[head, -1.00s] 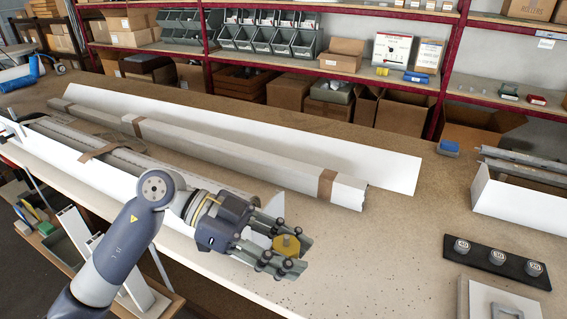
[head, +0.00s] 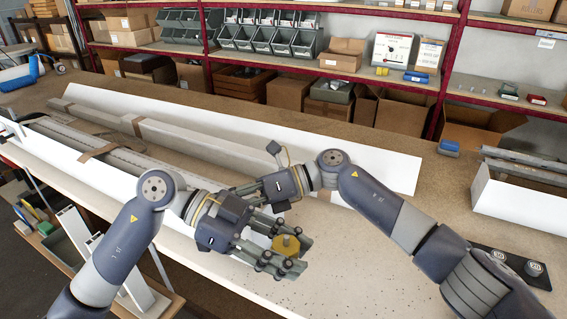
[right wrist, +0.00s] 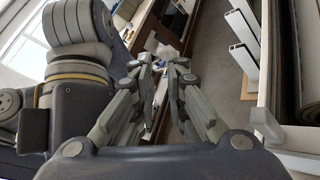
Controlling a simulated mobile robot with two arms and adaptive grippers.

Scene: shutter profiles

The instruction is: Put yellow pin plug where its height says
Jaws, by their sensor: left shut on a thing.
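The yellow pin plug (head: 286,245) is a round yellow piece with a small stub on top. My left gripper (head: 284,254) is shut on it and holds it over the front part of the bench. My right gripper (head: 243,190) reaches in from the right, just behind the left gripper, its fingers pointing left. In the right wrist view its fingers (right wrist: 163,68) are apart with nothing between them. A black plate (head: 512,262) with round grey number-marked pieces lies at the right; two show, reading about 30 and 20. My right arm hides the rest.
Long white profiles and a grey beam (head: 215,144) lie along the bench (head: 330,262). A white tray (head: 520,207) with metal profiles stands at the right. A blue block (head: 449,146) is near the back edge. Shelves with boxes stand behind.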

